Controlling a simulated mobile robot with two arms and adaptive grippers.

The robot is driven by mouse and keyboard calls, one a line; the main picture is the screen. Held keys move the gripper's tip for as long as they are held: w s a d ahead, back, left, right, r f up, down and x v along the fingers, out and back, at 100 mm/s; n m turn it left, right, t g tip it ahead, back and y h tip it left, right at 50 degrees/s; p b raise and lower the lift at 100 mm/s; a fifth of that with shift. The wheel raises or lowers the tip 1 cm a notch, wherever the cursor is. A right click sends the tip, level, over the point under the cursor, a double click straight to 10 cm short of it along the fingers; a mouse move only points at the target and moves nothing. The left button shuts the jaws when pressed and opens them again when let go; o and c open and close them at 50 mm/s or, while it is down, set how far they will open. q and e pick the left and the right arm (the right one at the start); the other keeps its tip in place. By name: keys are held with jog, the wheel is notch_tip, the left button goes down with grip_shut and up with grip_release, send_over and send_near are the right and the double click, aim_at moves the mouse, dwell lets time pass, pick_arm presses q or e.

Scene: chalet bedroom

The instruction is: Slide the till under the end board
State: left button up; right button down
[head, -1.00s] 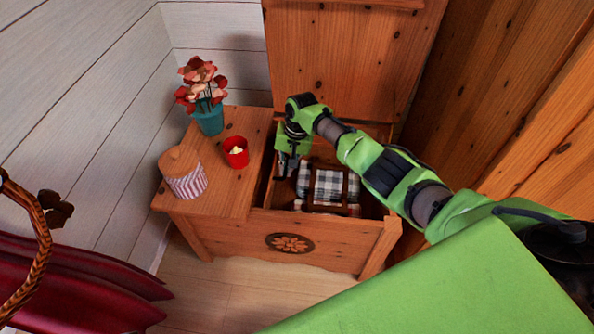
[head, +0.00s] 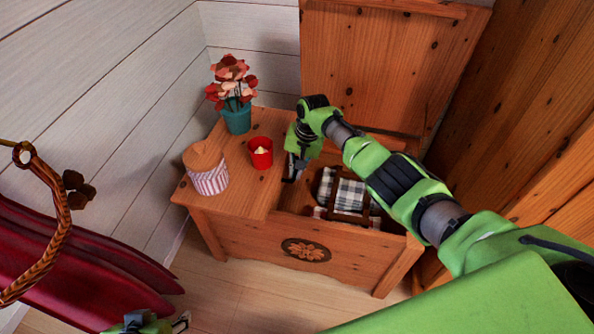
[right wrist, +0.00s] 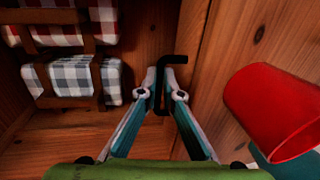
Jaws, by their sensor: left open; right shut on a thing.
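The end board (head: 236,183) is the fixed left part of the wooden chest's top. In the right wrist view my right gripper (right wrist: 165,86) is shut on a black bent handle (right wrist: 184,60). In the head view this gripper (head: 292,172) reaches into the open chest, close beside the end board's right edge. The till is mostly hidden by my arm and the board; I cannot tell its outline from the chest's inner wood. My left gripper (head: 183,321) shows at the bottom edge of the head view, open and far from the chest.
Folded checked blankets (head: 350,193) with wooden strips lie to the gripper's right. On the end board stand a red cup (head: 260,155), a striped jar (head: 208,180) and a flower pot (head: 238,121). The raised lid (head: 380,65) is behind. Dark red curved boards (head: 80,255) stand at left.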

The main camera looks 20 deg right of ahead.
jog(key=c, duration=2.2)
grip_release()
jog(key=shift+s+a+f, duration=0.15)
jog(key=shift+a+f, duration=0.1)
jog(key=shift+a, duration=0.2)
jog(key=shift+o, duration=0.2)
jog(key=shift+r, duration=0.15)
jog(key=shift+d, duration=0.1)
